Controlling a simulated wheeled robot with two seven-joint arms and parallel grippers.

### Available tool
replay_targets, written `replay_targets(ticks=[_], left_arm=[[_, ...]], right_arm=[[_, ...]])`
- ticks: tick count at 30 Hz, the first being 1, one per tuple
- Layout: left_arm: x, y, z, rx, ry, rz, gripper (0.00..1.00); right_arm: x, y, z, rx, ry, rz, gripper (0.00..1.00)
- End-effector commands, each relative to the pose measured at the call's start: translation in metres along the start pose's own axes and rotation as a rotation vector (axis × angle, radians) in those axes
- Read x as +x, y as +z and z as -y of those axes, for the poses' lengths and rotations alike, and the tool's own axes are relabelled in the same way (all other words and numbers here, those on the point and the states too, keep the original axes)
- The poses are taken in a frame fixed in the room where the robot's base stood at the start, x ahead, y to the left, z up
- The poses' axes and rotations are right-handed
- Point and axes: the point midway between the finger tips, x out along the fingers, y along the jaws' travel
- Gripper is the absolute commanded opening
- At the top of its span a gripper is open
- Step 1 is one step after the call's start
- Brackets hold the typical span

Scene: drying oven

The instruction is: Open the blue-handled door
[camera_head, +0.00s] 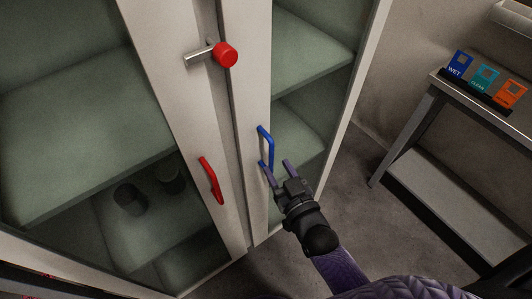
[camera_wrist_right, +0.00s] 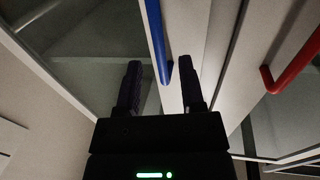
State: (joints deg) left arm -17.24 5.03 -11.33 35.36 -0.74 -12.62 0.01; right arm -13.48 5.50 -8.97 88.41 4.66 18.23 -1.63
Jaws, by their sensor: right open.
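The blue handle (camera_head: 268,148) is an upright bar on the white frame of the right glass door (camera_head: 258,205), which looks closed. My right gripper (camera_head: 276,165) is open at the lower end of the handle. In the right wrist view the blue handle (camera_wrist_right: 157,40) runs down between the two open fingertips (camera_wrist_right: 160,64), nearer the right one. I cannot tell whether a finger touches it. My left gripper is not in view.
The left glass door has a red handle (camera_head: 211,181). A metal side table (camera_head: 435,78) with blue, teal and orange labelled holders stands at right. Floor between is clear.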

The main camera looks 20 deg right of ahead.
Motion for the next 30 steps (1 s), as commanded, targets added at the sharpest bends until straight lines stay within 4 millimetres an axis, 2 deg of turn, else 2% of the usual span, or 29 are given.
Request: replay_targets(ticks=[3, 6, 16, 17, 21, 24, 30], left_arm=[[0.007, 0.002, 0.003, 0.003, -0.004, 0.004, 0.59], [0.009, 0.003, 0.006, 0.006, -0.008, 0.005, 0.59], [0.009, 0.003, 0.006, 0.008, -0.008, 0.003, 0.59], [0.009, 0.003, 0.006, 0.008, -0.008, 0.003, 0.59], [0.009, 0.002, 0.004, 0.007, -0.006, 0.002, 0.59], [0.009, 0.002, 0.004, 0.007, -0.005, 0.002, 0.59], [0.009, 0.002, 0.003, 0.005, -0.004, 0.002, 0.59]], right_arm=[[0.023, 0.002, 0.000, 0.000, 0.000, 0.001, 0.50], [0.035, 0.002, 0.000, 0.000, 0.000, 0.002, 0.50], [0.043, 0.001, 0.000, 0.000, 0.000, 0.005, 0.50], [0.043, 0.001, 0.000, 0.000, 0.000, 0.005, 0.48], [0.043, 0.001, 0.000, 0.000, 0.000, 0.005, 0.18], [0.043, 0.002, 0.000, 0.000, 0.000, 0.005, 0.00], [0.042, 0.002, 0.000, 0.000, -0.001, 0.005, 0.00]])
